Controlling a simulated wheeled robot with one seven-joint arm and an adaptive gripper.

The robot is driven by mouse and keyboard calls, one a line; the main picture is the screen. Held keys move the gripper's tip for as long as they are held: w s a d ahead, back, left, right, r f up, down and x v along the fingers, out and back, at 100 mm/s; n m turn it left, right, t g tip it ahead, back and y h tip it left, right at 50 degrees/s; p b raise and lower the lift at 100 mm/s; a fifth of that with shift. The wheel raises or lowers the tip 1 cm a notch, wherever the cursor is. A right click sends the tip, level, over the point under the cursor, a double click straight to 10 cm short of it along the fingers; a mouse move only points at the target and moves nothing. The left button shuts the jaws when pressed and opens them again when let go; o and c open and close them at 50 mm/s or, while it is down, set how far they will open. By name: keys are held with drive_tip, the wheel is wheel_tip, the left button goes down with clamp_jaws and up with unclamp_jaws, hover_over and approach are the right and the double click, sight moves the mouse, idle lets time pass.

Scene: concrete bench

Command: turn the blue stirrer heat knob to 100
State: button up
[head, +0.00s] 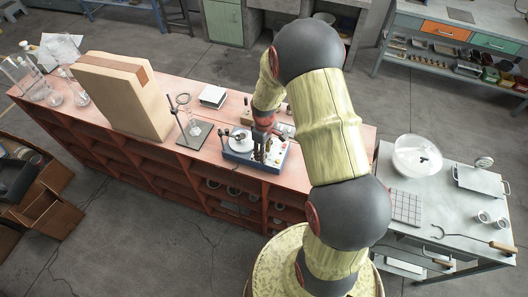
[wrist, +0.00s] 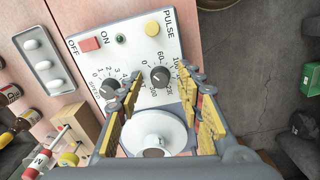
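The blue stirrer (head: 236,158) stands on the red bench under my arm. In the wrist view its pale control panel (wrist: 137,56) fills the upper middle. The dark heat knob (wrist: 160,77), ringed by numbers from 0 to 300, sits at right on the panel. Its exact setting is too small to read. A second dark knob (wrist: 111,87), the speed one, is to its left. My gripper (wrist: 161,82) is open and empty, its fingers appearing on either side of the heat knob. I cannot tell whether they touch it. In the head view my arm mostly hides the gripper.
The panel also has a red OFF/ON switch (wrist: 90,44) and a yellow PULSE button (wrist: 152,29). The stirrer's white round plate (wrist: 176,129) lies between the fingers' bases. A stand with a flask (head: 194,128) and a tall beige block (head: 122,96) are left of the stirrer.

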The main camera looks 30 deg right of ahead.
clamp_jaws()
idle(0.5)
